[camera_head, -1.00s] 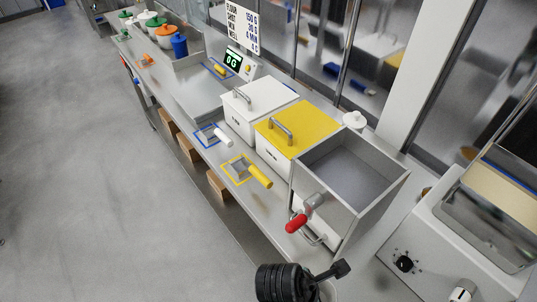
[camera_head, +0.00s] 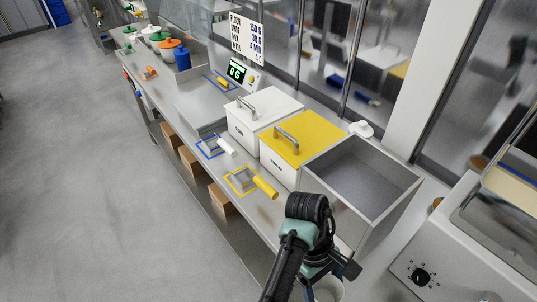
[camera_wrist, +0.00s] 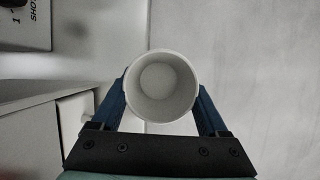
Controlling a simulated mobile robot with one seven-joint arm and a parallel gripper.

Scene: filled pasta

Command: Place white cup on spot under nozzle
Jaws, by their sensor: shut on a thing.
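The white cup (camera_wrist: 160,78) is upright between the two blue fingers of my gripper (camera_wrist: 161,95) in the wrist view, and its inside looks empty. My gripper is shut on its sides. In the head view the cup (camera_head: 330,290) shows partly at the bottom edge, beside my gripper (camera_head: 333,272). It is in front of the counter's near end, below the open steel box (camera_head: 402,204). My arm hides the front of that box. I cannot make out a nozzle or a marked spot under it.
A white bin (camera_head: 262,108) and a yellow-lidded bin (camera_head: 305,137) stand left of the steel box. White (camera_head: 228,147) and yellow (camera_head: 265,187) handled scoops lie before them. A white machine with a knob (camera_head: 420,277) stands at right. The floor at left is clear.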

